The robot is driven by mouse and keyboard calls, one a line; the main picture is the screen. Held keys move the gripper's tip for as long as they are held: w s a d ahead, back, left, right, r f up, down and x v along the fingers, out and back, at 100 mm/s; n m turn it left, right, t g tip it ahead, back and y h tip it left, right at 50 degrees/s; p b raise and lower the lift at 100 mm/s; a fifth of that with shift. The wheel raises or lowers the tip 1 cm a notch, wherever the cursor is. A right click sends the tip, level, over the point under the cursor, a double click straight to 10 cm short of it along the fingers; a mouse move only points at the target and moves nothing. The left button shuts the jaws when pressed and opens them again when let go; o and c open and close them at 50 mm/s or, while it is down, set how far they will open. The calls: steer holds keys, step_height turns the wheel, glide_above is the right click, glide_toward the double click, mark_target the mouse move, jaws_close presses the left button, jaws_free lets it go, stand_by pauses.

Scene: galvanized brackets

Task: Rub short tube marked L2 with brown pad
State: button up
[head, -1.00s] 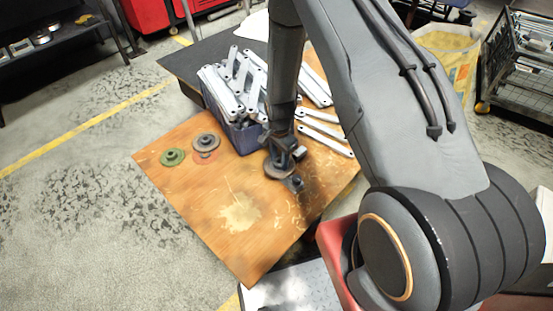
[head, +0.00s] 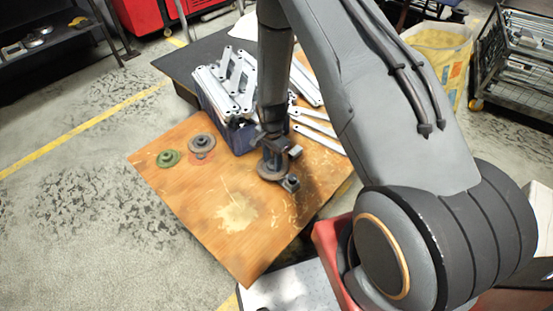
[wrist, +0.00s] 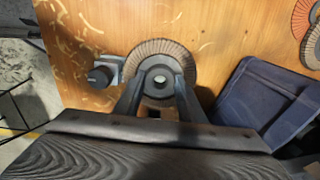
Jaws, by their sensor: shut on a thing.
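My gripper (wrist: 158,88) is shut on the hub of a round brown pad (wrist: 165,48), a pleated disc. In the head view the brown pad (head: 268,174) is low over the orange-brown tabletop (head: 205,215), under my gripper (head: 271,160). A short dark tube on a small grey block (head: 290,184) is close to the pad's right side. In the wrist view the short tube (wrist: 100,76) is just left of the pad. I cannot tell whether pad and tube touch. No L2 mark is legible.
A blue bin (head: 238,138) of metal brackets stands behind my gripper, with loose brackets (head: 318,131) to its right. A green disc (head: 168,158) and a grey-brown disc (head: 201,143) over a red one lie at the left. The table's front middle is clear.

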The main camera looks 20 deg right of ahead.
mark_target(271, 164)
steer(key=shift+s+a+r, duration=0.1)
steer(key=shift+s+a, duration=0.05)
steer(key=shift+a, duration=0.15)
steer(key=shift+r+p, duration=2.3)
steer(key=shift+r, duration=1.65)
